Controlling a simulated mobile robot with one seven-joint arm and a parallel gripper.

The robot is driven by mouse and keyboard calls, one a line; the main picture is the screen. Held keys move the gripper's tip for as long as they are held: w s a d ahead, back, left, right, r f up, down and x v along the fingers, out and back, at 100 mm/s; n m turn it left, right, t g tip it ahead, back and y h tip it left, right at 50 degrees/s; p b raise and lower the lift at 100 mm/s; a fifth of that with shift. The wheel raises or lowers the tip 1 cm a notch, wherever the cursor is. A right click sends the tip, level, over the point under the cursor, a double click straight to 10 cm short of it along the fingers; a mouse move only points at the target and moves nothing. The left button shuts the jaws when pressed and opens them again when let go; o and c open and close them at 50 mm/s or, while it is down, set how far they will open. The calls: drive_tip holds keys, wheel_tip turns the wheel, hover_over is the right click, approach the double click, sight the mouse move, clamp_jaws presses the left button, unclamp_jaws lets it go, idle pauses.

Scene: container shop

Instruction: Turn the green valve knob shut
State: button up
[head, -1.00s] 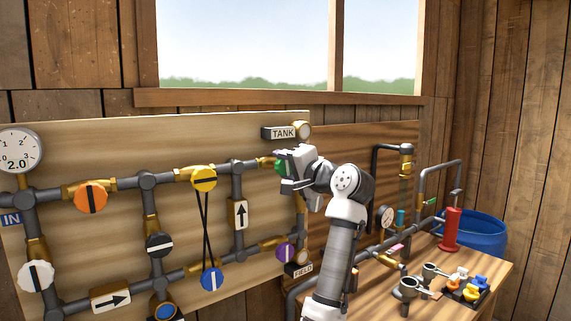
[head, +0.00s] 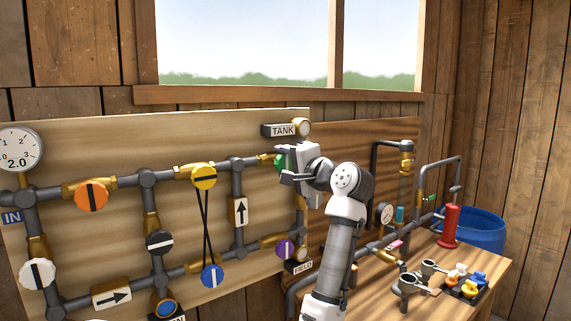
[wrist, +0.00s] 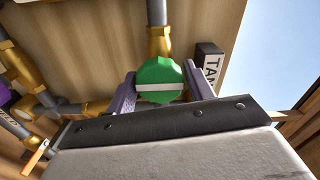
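The green valve knob (wrist: 160,72) sits on a brass fitting in the wrist view, with a white stripe (wrist: 159,87) running across the line of its pipe. The fingers of my gripper (wrist: 160,82) stand on either side of the knob, close against its sides, and appear shut on it. In the head view the green knob (head: 280,162) shows only as a small patch at the left of my gripper (head: 283,164); its stripe is hidden there. The knob is by the TANK label (head: 284,130).
A purple knob (head: 285,250) is below my gripper on the same board. Yellow (head: 205,177), orange (head: 91,194), blue (head: 212,275) and black (head: 159,243) knobs are to the left. A wooden bench (head: 445,270) with parts stands at the right. The gauge (head: 18,150) reads 2.0.

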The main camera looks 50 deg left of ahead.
drive_tip(key=shift+o, duration=1.3)
drive_tip(key=shift+d, duration=0.1)
drive_tip(key=shift+d+f+b, duration=0.1)
drive_tip(key=shift+d+b, duration=0.25)
drive_tip(key=s+d+b, duration=0.1)
drive_tip(key=d+b, duration=0.4)
drive_tip(key=d, duration=0.8)
drive_tip(key=shift+a, duration=0.1)
